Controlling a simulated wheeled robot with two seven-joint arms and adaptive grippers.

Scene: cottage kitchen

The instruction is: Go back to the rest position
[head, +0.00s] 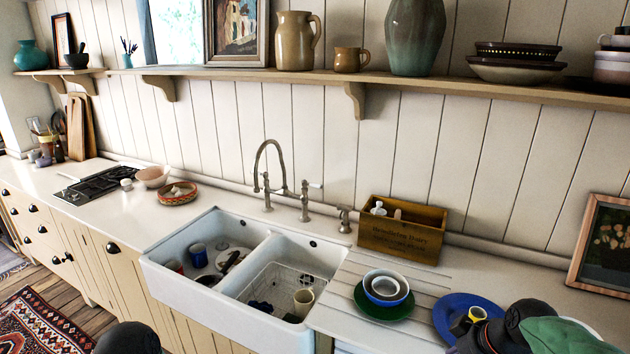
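At the bottom left edge, a dark rounded part of my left arm shows; its gripper is out of view. At the bottom right, dark parts of my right arm and gripper (482,338) show over the counter, close to the blue plate (447,309). The fingertips are not clear, so I cannot tell whether it is open. A yellow-rimmed dark cup (474,315) shows by the plate, partly covered by the arm. A green item (560,336) lies against the arm's right side; I cannot tell whether it is held.
A white double sink (212,303) holds dishes and a rack. Stacked bowls (385,287) sit on a green plate (383,307) on the drainboard. A wooden box (402,232) stands behind it. The shelf (330,75) overhangs the counter; a picture frame (602,245) leans at right.

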